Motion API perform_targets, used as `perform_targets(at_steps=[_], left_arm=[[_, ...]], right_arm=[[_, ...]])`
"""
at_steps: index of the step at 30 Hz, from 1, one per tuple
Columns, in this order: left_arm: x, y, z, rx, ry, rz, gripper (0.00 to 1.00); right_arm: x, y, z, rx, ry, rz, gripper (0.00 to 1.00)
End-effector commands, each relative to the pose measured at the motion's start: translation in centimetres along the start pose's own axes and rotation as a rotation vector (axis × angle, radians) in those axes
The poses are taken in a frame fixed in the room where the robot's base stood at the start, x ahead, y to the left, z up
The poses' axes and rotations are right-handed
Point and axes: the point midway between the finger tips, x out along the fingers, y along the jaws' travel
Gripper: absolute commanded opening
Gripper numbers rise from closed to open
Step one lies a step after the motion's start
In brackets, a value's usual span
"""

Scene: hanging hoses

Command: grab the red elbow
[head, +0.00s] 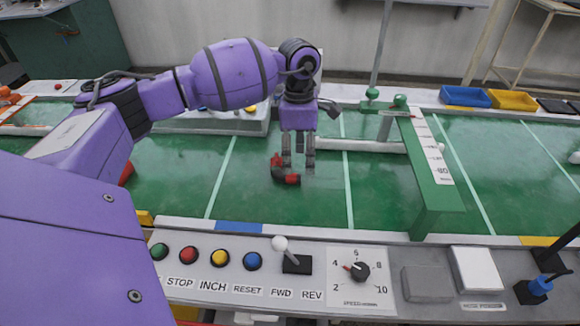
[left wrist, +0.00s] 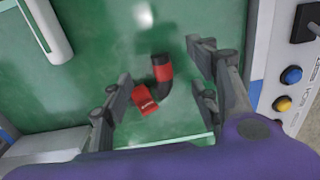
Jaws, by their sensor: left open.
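The red elbow (head: 284,171) is a short bent pipe piece with red ends and a dark middle. It lies on the green belt (head: 258,199). My left gripper (head: 299,165) points down just above and beside it in the head view. In the left wrist view the elbow (left wrist: 158,84) lies between the two spread fingers of the left gripper (left wrist: 155,85), with green surface showing on both sides. The left gripper is open and empty. I cannot tell the exact height of the fingertips over the belt. My right gripper is not in view.
A white pipe (head: 362,146) lies behind the gripper. A green gauge frame (head: 433,170) with a white scale stands to the right. A control panel (head: 205,285) with coloured buttons and a lever runs along the front. Blue (head: 465,96) and yellow (head: 513,100) trays sit at the back right.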

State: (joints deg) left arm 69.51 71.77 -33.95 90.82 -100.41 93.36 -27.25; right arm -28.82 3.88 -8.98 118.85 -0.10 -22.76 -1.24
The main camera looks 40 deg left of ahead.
Motion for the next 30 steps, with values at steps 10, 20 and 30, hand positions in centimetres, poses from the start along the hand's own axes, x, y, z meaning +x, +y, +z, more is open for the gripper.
perform_targets(at_steps=[10, 20, 30], left_arm=[[1.7, 1.0, -1.0, -0.001, 0.034, 0.03, 0.55], [6.0, 0.7, -1.7, -0.001, 0.032, 0.027, 0.55], [6.8, 0.8, -1.7, -0.001, 0.031, 0.03, 0.5]], right_arm=[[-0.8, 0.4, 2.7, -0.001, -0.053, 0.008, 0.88], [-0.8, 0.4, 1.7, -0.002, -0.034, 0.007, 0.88], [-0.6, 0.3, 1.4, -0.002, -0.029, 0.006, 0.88]])
